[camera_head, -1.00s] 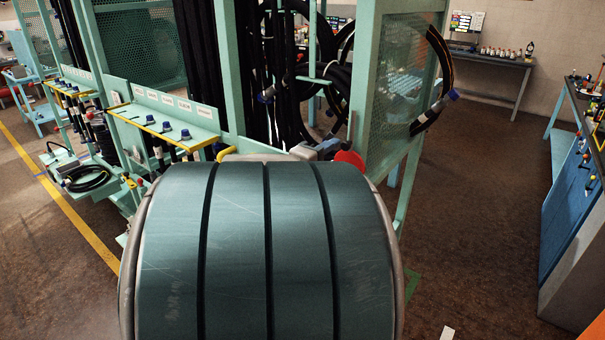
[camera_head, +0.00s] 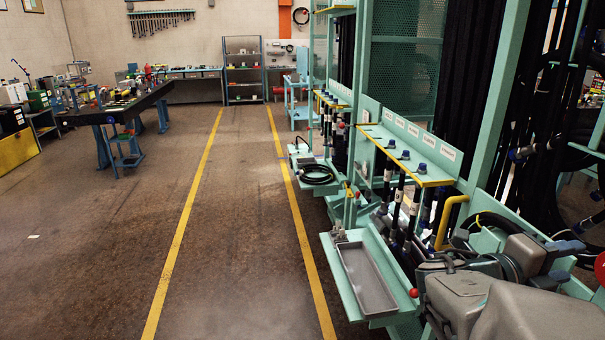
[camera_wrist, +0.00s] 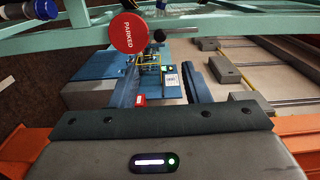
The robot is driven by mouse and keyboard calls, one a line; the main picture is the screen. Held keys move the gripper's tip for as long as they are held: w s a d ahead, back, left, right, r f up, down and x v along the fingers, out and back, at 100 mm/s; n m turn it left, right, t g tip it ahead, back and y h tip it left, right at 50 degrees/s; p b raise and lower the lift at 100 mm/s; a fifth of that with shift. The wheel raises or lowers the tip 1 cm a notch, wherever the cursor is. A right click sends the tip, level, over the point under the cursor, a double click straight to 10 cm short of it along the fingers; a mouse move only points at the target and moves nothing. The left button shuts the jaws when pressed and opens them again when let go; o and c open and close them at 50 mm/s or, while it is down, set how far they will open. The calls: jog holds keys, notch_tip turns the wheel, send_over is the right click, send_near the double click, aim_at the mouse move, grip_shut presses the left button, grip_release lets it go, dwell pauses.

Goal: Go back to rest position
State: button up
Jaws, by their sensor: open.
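My gripper (camera_wrist: 161,88) shows in the wrist view, with its two dark fingers apart and nothing between them. Its grey body with a lit white bar fills the bottom of that view. In the head view, grey arm parts of mine fill the lower right corner, beside the teal hose rack (camera_head: 423,135). I cannot make out the fingers there.
A teal tray (camera_head: 367,277) sticks out from the rack towards the aisle. Hoses with blue caps stand under a yellow-edged shelf (camera_head: 405,160). The floor between the yellow lines is clear. A dark workbench (camera_head: 120,108) stands at the far left.

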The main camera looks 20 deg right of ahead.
jog(key=w+a+f+m+t+y+b, duration=0.1)
jog(key=w+a+f+m+y, duration=0.2)
jog(key=a+f+m+y, duration=0.5)
jog(key=w+a+f+m+t+y+b, duration=0.15)
jog(key=a+f+m, duration=0.4)
jog(key=m, duration=0.65)
jog(key=w+a+f+m+t+y, duration=0.1)
jog(key=w+a+m+t+y, duration=0.1)
jog(key=a+m+y, duration=0.2)
jog(key=w+a+f+m+t+y, duration=0.1)
jog(key=w+a+m+t+y, duration=0.1)
jog(key=a+m, duration=0.8)
jog(key=w+a+y, duration=0.1)
jog(key=a+y, duration=0.1)
jog(key=a, duration=0.5)
jog(key=shift+w+f+m+b, duration=0.25)
jog(key=shift+f+m+b, duration=0.05)
jog(key=shift+f, duration=0.05)
jog(key=shift+d, duration=0.1)
jog(key=shift+c, duration=0.7)
jog(key=shift+d, duration=0.1)
